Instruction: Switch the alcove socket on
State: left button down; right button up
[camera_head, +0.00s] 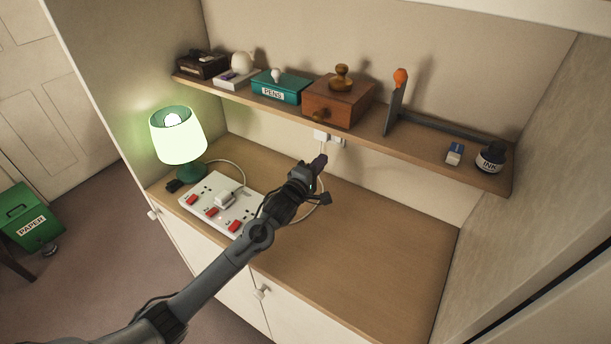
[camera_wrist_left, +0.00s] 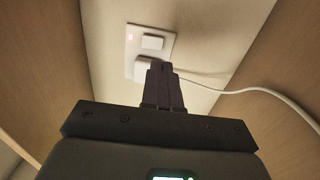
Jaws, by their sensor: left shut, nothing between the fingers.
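In the head view the socket (camera_head: 337,141) shows small under the shelf. A white cable (camera_wrist_left: 262,92) runs from near the socket to the right. My left gripper (camera_head: 320,160) is shut and empty, its tip below the socket. In the left wrist view my gripper's fingertips (camera_wrist_left: 161,68) overlap the lower edge of the socket area; I cannot tell whether they touch.
A shelf (camera_head: 420,140) overhangs the socket, bearing boxes and an ink bottle (camera_head: 490,159). On the worktop (camera_head: 370,250) stand a lit green lamp (camera_head: 178,138) and a white power strip (camera_head: 243,212) with red switches and a plug. The worktop's right side is clear.

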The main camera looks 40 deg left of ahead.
pick_arm(q)
jog(key=s+d, duration=0.1)
jog(key=s, duration=0.5)
jog(key=shift+f, duration=0.25)
pick_arm(e)
jog(key=shift+f, duration=0.35)
jog(key=shift+d, duration=0.1)
